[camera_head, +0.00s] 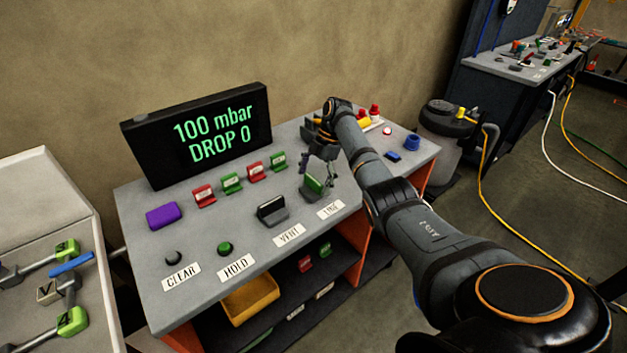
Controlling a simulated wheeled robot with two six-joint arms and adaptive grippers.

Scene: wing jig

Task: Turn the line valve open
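The line valve (313,187) stands on the grey bench top behind the LINE label (330,209). It has a green part on a grey base. My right gripper (319,170) reaches down over it from behind, its dark fingers at the valve's upper part. The fingers partly hide the valve, and whether they grip it or only surround it cannot be told. The vent valve (271,210), a dark grey block, stands to the left behind the VENT label (289,235). My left gripper is not in view.
A black display (199,136) reads "100 mbar DROP 0". The CLEAR button (173,257) and HOLD button (225,248) are at the front left. Red and green tags (231,183) and a purple block (162,216) stand behind. A yellow bin (250,300) is below.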

